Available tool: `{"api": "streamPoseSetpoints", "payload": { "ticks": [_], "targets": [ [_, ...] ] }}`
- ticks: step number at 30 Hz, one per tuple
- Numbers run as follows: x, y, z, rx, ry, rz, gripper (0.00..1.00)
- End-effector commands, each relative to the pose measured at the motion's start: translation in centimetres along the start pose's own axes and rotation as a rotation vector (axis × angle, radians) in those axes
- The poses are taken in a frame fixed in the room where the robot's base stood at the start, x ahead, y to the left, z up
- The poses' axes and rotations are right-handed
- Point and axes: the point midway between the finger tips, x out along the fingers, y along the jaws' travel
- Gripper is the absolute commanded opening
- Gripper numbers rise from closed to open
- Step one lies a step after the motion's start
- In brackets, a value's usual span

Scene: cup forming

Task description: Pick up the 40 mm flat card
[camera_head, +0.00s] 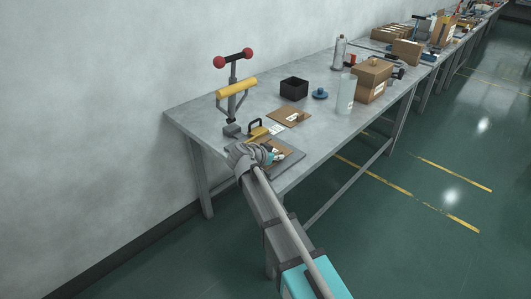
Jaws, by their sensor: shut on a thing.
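My gripper (274,157) is at the near left end of the grey workbench, low over a dark grey mat (292,160). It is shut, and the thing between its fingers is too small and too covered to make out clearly. A flat brown card-like piece (285,146) shows just beyond the fingers, partly hidden by the gripper; I cannot tell whether it is the held one. Another flat brown piece with a white label (289,116) lies farther back on the bench, apart from the gripper.
A black open box (294,88), a blue round item (320,94), a clear cylinder (346,94) and a cardboard box (373,82) stand farther back. The bench's front edge (335,140) is close.

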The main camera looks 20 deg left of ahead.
Motion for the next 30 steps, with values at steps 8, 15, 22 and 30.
{"api": "streamPoseSetpoints", "payload": {
  "ticks": [8, 15, 22, 30],
  "targets": [
    [0.0, -0.1, 0.0, 0.000, 0.000, -0.001, 0.00],
    [-0.2, -0.1, -0.2, 0.000, 0.000, -0.002, 0.00],
    [-0.7, -0.1, -1.2, 0.000, 0.000, -0.002, 0.00],
    [-2.0, -0.1, -3.3, -0.001, 0.000, -0.002, 0.00]
  ]
}}
